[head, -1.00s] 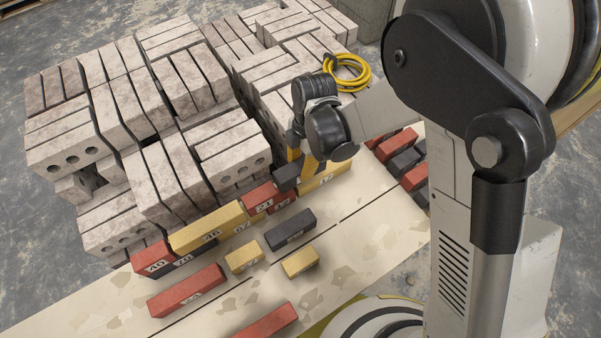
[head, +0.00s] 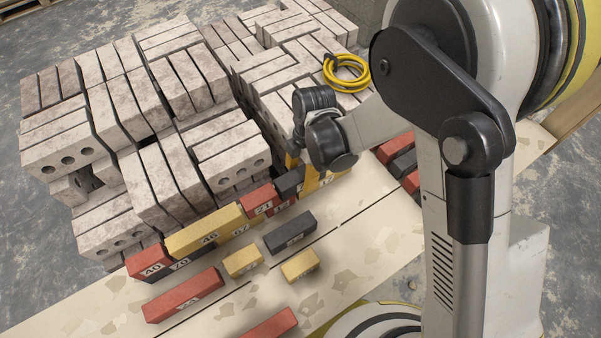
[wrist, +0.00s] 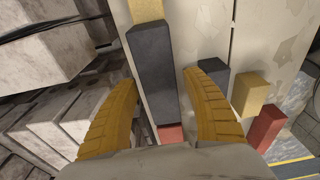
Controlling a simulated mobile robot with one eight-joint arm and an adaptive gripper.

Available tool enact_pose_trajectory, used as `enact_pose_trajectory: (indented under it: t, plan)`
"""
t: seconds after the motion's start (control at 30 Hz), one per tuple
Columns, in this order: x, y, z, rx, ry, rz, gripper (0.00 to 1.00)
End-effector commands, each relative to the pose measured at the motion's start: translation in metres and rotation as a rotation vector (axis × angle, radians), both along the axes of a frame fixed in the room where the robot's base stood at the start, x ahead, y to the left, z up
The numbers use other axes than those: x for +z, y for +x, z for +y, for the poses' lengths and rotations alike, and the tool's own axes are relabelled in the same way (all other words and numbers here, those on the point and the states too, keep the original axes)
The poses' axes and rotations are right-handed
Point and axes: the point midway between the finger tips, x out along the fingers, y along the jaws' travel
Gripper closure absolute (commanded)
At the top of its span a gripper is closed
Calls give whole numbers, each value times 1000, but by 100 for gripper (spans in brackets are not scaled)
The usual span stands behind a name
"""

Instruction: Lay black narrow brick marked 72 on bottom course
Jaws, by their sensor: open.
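My gripper (head: 302,174) points down at the far right end of the brick row, its yellow fingers open. In the wrist view my gripper (wrist: 160,80) has one finger on each side of a long black brick (wrist: 152,70), with gaps visible. This black brick (head: 289,184) sits just right of the red brick marked 21 (head: 258,200); its number is not readable. A yellow brick (wrist: 145,10) lies at its far end and a red one (wrist: 171,133) at its near end. Whether it rests fully is partly hidden by my gripper.
The row also holds bricks marked 40 (head: 149,262) and 46 (head: 205,232). In front lie a loose black brick (head: 289,232), two short yellow ones (head: 244,262) and red ones (head: 185,295). Grey block stacks (head: 150,120) stand close behind; a yellow hose coil (head: 347,73) lies on top.

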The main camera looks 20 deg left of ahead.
Motion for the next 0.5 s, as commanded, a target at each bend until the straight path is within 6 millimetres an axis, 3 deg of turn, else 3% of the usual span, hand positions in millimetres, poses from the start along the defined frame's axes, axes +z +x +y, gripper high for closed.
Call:
enact_pose_trajectory:
  t: [0.17, 0.5]
  plan:
    - [23, 1, -2, 0, 0, 0, 43]
    - [98, 9, -8, -1, 0, 0, 43]
